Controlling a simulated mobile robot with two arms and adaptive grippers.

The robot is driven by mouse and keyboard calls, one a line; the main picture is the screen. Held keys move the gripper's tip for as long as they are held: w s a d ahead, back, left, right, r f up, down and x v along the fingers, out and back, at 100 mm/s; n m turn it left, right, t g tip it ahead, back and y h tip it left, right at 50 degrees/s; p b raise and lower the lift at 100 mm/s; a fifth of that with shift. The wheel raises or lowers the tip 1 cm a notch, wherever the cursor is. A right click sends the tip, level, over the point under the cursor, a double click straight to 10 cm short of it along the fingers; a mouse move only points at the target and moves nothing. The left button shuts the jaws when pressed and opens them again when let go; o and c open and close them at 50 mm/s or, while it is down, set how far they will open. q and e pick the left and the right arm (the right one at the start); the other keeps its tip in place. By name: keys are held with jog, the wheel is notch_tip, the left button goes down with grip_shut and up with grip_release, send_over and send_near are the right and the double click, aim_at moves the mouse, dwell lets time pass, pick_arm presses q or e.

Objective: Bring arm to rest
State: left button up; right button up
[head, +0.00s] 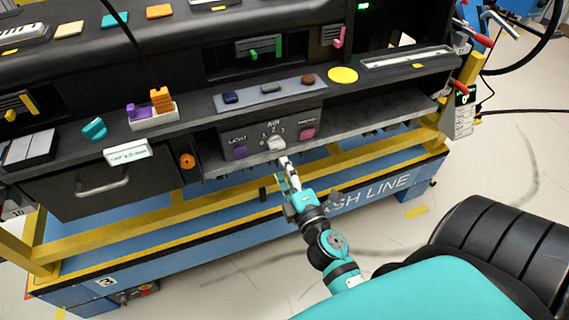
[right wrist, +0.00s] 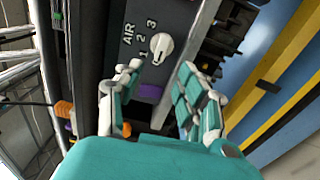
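My right gripper (head: 287,172) is in front of the lower edge of the dashboard, just below the white AIR knob (head: 276,143). In the right wrist view the two fingers of my right gripper (right wrist: 160,68) are spread, with nothing between them. The knob (right wrist: 161,46) shows just beyond the fingertips, on the dark AIR panel (head: 255,139). Whether a fingertip touches the panel or knob, I cannot tell. A purple button (head: 239,153) and a pink button (head: 307,133) flank the knob. My left gripper is out of view.
A blue and yellow cart frame (head: 370,205) carries the dashboard. A drawer with a handle (head: 103,187) and an orange knob (head: 187,161) are to the left. A shelf (head: 375,112) lies to the right. Red-handled tools (head: 474,36) hang at the right end.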

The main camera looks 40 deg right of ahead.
dwell(0.3)
jog(key=s+a+f+m+g+y, duration=0.1)
jog(key=s+a+f+m+g, duration=0.2)
jog(key=f, duration=0.9)
jog(key=s+a+f+m+g+y, duration=0.1)
jog(key=s+a+f+m+g, duration=0.2)
jog(key=f, duration=0.8)
jog(key=s+a+f+m+g+y, duration=0.1)
jog(key=s+a+f+g+y, duration=0.3)
jog(key=f, duration=0.8)
jog(key=s+d+f+m+g, duration=0.1)
jog(key=s+f+m+g, duration=0.1)
jog(key=s+f, duration=0.3)
jog(key=s+d+f+m+g+h, duration=0.1)
jog(key=s+f, duration=0.4)
jog(key=s, duration=0.8)
jog(key=s+d+f+m+g+h+p, duration=0.1)
jog(key=s+d+f+m+g, duration=0.1)
jog(key=s+f, duration=0.3)
jog(key=s+m+g, duration=0.1)
jog(key=s, duration=0.3)
jog(key=shift+s+f+g, duration=0.15)
jog(key=shift+g, duration=0.15)
